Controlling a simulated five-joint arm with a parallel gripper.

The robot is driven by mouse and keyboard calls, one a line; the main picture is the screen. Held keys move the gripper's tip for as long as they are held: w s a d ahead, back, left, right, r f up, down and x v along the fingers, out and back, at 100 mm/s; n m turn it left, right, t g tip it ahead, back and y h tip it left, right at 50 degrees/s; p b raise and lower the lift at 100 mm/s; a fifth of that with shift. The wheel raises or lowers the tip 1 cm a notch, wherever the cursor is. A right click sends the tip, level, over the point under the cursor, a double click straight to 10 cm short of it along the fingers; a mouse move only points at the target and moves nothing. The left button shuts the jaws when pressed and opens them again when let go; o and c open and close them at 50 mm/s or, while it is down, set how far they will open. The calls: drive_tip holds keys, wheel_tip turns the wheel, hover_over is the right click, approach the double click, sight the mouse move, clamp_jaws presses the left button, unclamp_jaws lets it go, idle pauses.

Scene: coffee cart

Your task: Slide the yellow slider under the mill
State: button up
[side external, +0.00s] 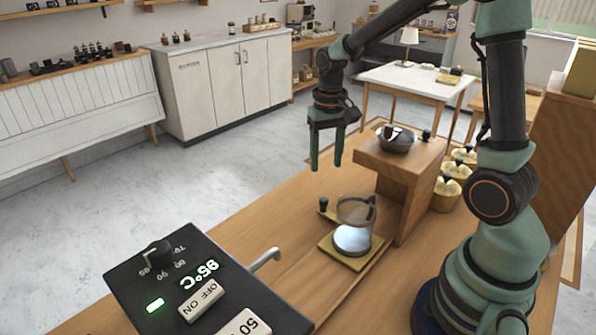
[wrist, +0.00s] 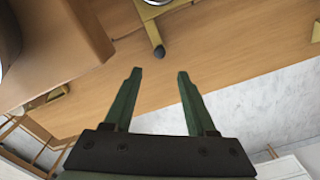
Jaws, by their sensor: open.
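The yellow slider (side external: 327,246) is a flat plate on the wooden counter, with a short arm ending in a black knob (side external: 323,203). A clear glass jug (side external: 357,209) stands on its plate. The mill (side external: 402,170) is a wooden stand with a dark round hopper on top, right of the slider and apart from the jug. In the wrist view the slider's arm (wrist: 151,27) and knob (wrist: 159,52) show at the top, with the mill's wood (wrist: 62,40) at left. My gripper (side external: 326,162) is open and empty, above the counter; in the wrist view its fingertips (wrist: 159,72) are just below the knob.
The counter (side external: 290,215) between the box and slider is mostly clear.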

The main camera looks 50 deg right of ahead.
sight(324, 199)
wheel_tip(324, 199, down, 12)
drive_tip(key=m, duration=0.3)
idle(0.5)
clamp_jaws()
idle(1.4)
